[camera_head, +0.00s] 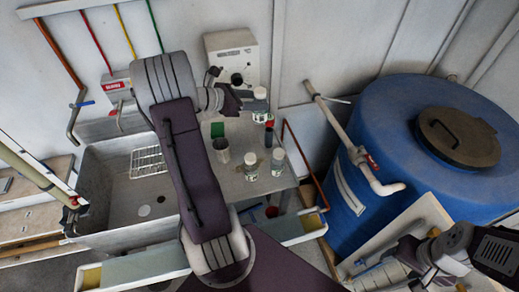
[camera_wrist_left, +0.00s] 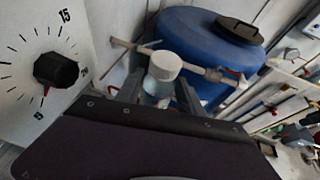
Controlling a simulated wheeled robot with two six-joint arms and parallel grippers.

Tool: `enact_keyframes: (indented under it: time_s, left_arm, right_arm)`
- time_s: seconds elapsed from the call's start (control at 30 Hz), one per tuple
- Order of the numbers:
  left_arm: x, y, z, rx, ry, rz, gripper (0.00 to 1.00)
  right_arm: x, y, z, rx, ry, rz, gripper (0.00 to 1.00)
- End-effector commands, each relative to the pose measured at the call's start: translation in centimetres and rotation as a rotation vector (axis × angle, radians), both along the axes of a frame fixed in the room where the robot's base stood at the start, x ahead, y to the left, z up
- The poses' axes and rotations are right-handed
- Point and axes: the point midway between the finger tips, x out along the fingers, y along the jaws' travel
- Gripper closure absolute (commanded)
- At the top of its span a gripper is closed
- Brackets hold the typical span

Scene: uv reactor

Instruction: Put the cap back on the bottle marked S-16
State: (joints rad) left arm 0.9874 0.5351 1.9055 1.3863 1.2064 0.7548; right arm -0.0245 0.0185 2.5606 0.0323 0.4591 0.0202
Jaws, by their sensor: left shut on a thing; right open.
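My left gripper (camera_head: 238,98) is shut on a small clear bottle with a white top (camera_head: 260,104), held above the counter near the wall box. In the left wrist view this bottle (camera_wrist_left: 158,88) stands between the fingers (camera_wrist_left: 155,92) with a white ridged cap (camera_wrist_left: 165,66) on top. Two similar bottles stand on the counter, one at the left (camera_head: 250,170) and one at the right (camera_head: 278,165), both with pale tops. The bottle markings are too small to read, so I cannot tell which is S-16. My right gripper (camera_head: 424,262) is open at the lower right, away from the bottles.
A metal cup (camera_head: 221,151), a green block (camera_head: 217,130) and a dark vial (camera_head: 269,137) are on the counter. The sink (camera_head: 100,190) with a wire rack (camera_head: 148,161) lies left. A dial box (camera_head: 231,55) is behind; a blue tank (camera_head: 400,110) and pipe stand right.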

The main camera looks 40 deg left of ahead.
Motion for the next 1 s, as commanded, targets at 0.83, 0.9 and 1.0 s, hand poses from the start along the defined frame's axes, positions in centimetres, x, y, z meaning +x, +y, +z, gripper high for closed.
enact_keyframes:
  time_s: [0.83, 0.9, 1.0]
  left_arm:
    - [0.1, 0.1, -13.6, 0.000, 0.000, 0.000, 1.00]
    - [0.1, 0.1, -13.6, -0.001, 0.000, 0.000, 1.00]
    - [0.1, 0.0, -14.2, -0.003, 0.001, 0.000, 1.00]
  right_arm:
    - [0.0, 0.0, 0.4, 0.000, 0.000, 0.000, 0.40]
    - [0.0, 0.0, 0.4, 0.000, 0.000, 0.000, 0.40]
    - [0.0, 0.0, 0.5, 0.000, 0.000, 0.000, 0.40]
